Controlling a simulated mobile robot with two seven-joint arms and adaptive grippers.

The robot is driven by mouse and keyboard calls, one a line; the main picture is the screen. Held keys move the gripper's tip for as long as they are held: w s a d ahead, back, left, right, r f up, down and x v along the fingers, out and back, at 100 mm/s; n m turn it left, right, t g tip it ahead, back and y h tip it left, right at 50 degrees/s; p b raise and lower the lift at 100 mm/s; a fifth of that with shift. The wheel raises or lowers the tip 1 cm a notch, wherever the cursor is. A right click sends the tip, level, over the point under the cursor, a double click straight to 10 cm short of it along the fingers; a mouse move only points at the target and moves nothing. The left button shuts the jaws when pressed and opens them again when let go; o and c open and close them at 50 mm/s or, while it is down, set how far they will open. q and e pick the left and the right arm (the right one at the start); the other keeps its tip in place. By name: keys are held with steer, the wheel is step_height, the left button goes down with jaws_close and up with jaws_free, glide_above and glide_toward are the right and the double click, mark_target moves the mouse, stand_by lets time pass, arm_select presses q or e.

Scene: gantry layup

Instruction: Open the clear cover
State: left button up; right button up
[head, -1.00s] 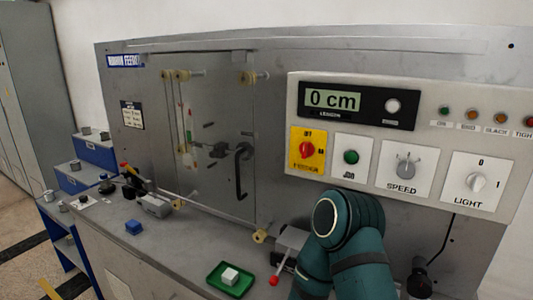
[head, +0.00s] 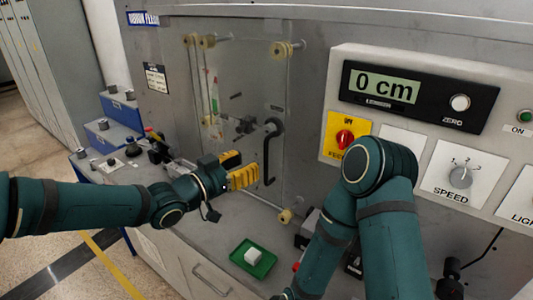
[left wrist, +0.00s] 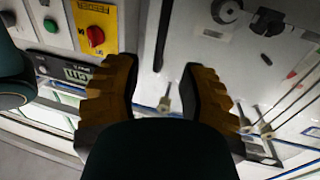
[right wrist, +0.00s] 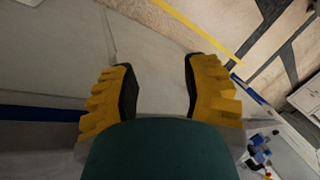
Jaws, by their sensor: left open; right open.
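The clear cover (head: 235,105) is a see-through panel on the front of the grey machine, and it appears closed. Its black bar handle (head: 267,155) hangs upright near the cover's right edge. My left gripper (head: 250,170) is open, with yellow fingers, just left of the handle in the head view. In the left wrist view the dark handle (left wrist: 163,38) shows beyond and between the open fingertips (left wrist: 158,75); I see no contact. My right gripper (right wrist: 158,75) is open and empty, facing the grey cabinet front and floor. The right arm hides part of the bench in the head view.
The control panel with a "0 cm" display (head: 388,85) and a red knob (head: 345,139) juts out right of the cover.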

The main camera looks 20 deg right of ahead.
arm_select(q)
steer(key=x, duration=0.7)
steer(key=shift+d, duration=0.1)
jaws_close()
